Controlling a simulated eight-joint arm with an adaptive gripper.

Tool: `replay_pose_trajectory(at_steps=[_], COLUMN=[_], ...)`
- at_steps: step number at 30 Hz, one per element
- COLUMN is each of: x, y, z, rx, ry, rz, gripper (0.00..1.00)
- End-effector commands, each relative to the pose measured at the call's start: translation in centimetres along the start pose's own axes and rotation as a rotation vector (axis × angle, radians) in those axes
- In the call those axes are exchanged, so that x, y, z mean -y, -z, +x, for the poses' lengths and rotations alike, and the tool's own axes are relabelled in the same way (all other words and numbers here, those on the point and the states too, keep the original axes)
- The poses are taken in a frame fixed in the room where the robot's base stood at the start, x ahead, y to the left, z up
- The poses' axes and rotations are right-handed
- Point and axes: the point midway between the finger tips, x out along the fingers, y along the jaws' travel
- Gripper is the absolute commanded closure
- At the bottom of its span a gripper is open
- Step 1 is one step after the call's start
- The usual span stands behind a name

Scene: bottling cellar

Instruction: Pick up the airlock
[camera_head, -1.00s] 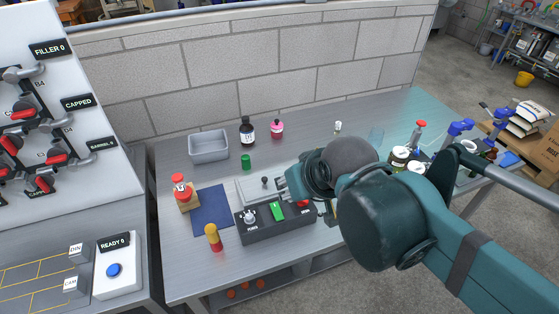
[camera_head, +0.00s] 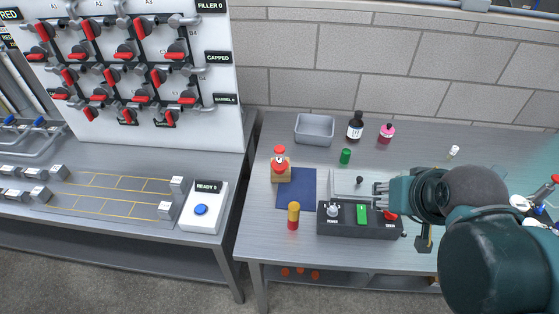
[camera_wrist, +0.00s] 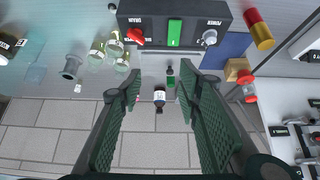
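I cannot single out the airlock with certainty in either view. A small white-topped piece (camera_head: 453,152) stands on the right of the bench in the head view, too small to identify. My gripper (camera_head: 380,190) is above the right part of the black control box (camera_head: 345,227), pointing left. In the wrist view my gripper (camera_wrist: 160,84) is open, its two green pads wide apart with nothing held. Beyond the gap show a dark bottle with a white label (camera_wrist: 159,97) and a green cylinder (camera_wrist: 171,80), both apart from the pads. My arm hides part of the bench's right side.
A grey bin (camera_head: 314,130), a pink bottle (camera_head: 386,132) and a brick wall (camera_head: 420,65) are at the back. A blue mat (camera_head: 296,188), a red-topped bottle (camera_head: 280,161) and a yellow-red cylinder (camera_head: 293,215) are left. Clear jars (camera_wrist: 97,52) and a grey funnel-shaped piece (camera_wrist: 72,66) show in the wrist view.

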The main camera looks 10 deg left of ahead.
Motion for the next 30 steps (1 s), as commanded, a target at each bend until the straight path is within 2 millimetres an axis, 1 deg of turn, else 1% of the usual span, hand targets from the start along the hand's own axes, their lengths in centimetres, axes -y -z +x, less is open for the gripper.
replay_pose_trajectory(at_steps=[8, 9, 20, 25, 30], x=[0.0, 0.0, 0.1, 0.4, 1.2], y=[0.0, 0.0, 0.1, 0.8, 2.4], z=[0.0, 0.0, 0.0, -0.1, -0.2], rx=[0.000, 0.000, 0.001, 0.012, 0.038], ry=[0.000, 0.000, 0.001, 0.006, 0.017], rz=[0.000, 0.000, -0.003, -0.020, -0.059], gripper=[0.66, 0.62, 0.62, 0.62, 0.62])
